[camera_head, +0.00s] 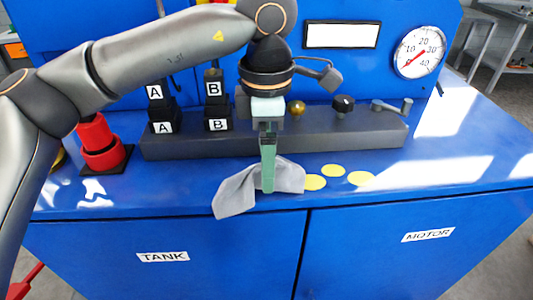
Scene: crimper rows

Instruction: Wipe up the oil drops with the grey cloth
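A grey cloth (237,191) lies on the blue worktop near its front edge, with its left corner hanging over the edge. My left gripper (268,188) points down with its green fingers at the cloth; the fingers overlap in this view, so I cannot tell whether they are shut on it. Yellow oil drops show just right of the cloth: one (314,182) at the cloth's right edge, one (333,170) behind it and one (360,178) farther right. The cloth may hide more. My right gripper is not in view.
A dark grey bar (350,134) with knobs runs behind the cloth, with black blocks marked A and B (217,110) at its left. A red part (98,143) stands at the left. The worktop (440,165) right of the drops is clear.

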